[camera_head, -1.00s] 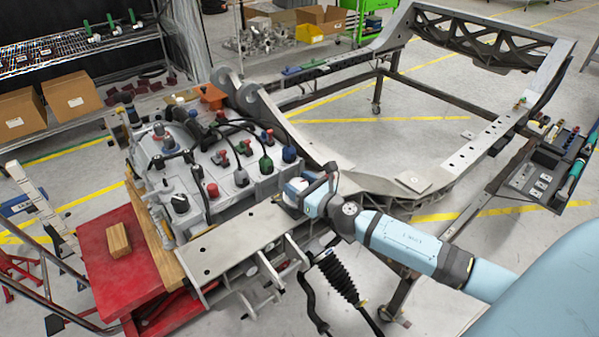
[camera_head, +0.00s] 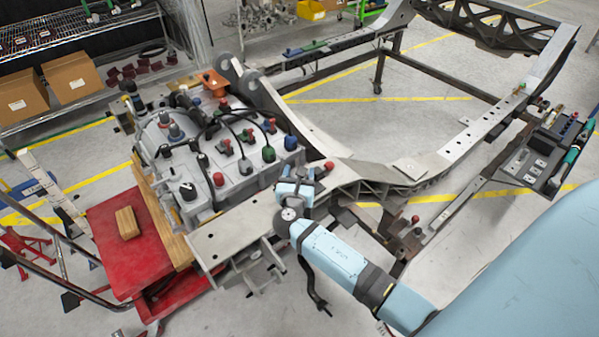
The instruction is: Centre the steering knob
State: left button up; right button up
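A grey control unit (camera_head: 237,172) bears several levers and knobs in black, red, green and blue. A black round knob (camera_head: 188,191) with a white mark sits at its near left corner. No label shows, so I cannot tell which one is the steering knob. My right gripper (camera_head: 300,180), on the arm from the right, is over the chassis beam just right of the unit. A red ball knob (camera_head: 329,165) shows close beside its tip; whether they touch is unclear. The fingers are too small and partly hidden to tell open or shut. My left gripper is out of view.
A flat metal plate (camera_head: 232,238) lies in front of the unit. A red cart (camera_head: 112,250) with a wooden block (camera_head: 127,223) stands at left. The chassis frame (camera_head: 470,135) extends right, with a tool tray (camera_head: 530,165) beside it. The floor inside the frame is clear.

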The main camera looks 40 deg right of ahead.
jog(key=m+g+h, duration=0.3)
jog(key=g, duration=0.1)
jog(key=shift+m+g+h, duration=0.6)
jog(key=shift+m+g, duration=0.1)
jog(key=shift+g, duration=0.1)
jog(key=o, duration=0.9)
jog(key=p+v, duration=0.2)
jog(key=v, duration=0.5)
jog(key=shift+a, duration=0.25)
